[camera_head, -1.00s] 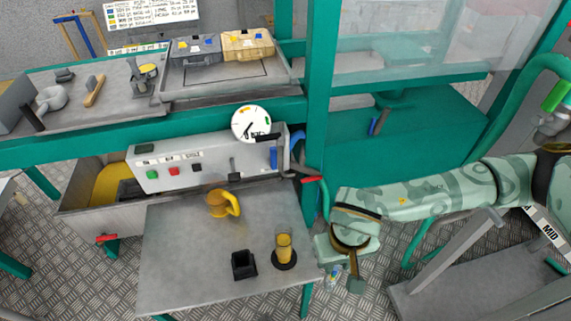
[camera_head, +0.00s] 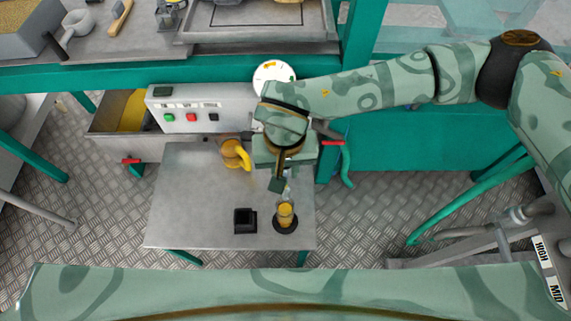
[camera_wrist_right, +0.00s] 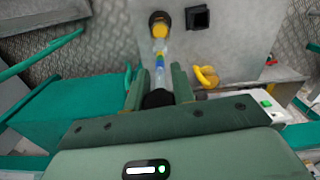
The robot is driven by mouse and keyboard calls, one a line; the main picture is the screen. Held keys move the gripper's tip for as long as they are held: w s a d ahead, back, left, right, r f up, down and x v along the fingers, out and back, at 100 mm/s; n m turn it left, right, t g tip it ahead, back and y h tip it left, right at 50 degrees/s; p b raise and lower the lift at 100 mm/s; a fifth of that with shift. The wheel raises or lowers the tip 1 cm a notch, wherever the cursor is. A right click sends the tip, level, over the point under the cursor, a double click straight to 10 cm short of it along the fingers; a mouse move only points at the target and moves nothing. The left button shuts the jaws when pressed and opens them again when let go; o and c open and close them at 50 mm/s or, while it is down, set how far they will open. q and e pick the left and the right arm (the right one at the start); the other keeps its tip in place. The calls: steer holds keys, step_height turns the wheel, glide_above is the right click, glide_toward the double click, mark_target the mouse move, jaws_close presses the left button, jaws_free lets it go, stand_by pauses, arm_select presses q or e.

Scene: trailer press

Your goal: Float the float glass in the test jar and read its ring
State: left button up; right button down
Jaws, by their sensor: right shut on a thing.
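The test jar (camera_head: 285,214) holds yellow liquid and stands upright on a black round base on the small metal table; it also shows in the wrist view (camera_wrist_right: 158,29). My right gripper (camera_head: 280,183) is over the table, just behind and above the jar in the head view. In the wrist view my right gripper (camera_wrist_right: 158,82) is shut on the clear float glass (camera_wrist_right: 160,56), which has coloured bands. The float glass points toward the jar and overlaps its mouth in the picture; I cannot tell if its tip is inside. My left gripper is not in view.
A yellow jug (camera_head: 232,154) stands at the table's back. A black square holder (camera_head: 245,221) stands left of the jar. The control box (camera_head: 190,108) with buttons and a white dial (camera_head: 272,74) are behind. The table's left half (camera_head: 190,200) is clear.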

mark_target(285, 198)
steer(key=shift+f+b, duration=0.35)
steer(key=shift+f, duration=0.25)
steer(key=shift+f+b, duration=0.55)
steer(key=shift+f, duration=0.2)
steer(key=shift+f+b, duration=1.9)
steer(key=shift+f, duration=0.85)
arm_select(q)
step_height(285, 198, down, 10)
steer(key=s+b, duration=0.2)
steer(key=b, duration=0.2)
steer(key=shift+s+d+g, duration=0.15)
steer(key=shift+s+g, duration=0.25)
arm_select(e)
steer(key=shift+f, duration=3.7)
steer(key=c, duration=1.1)
jaws_free()
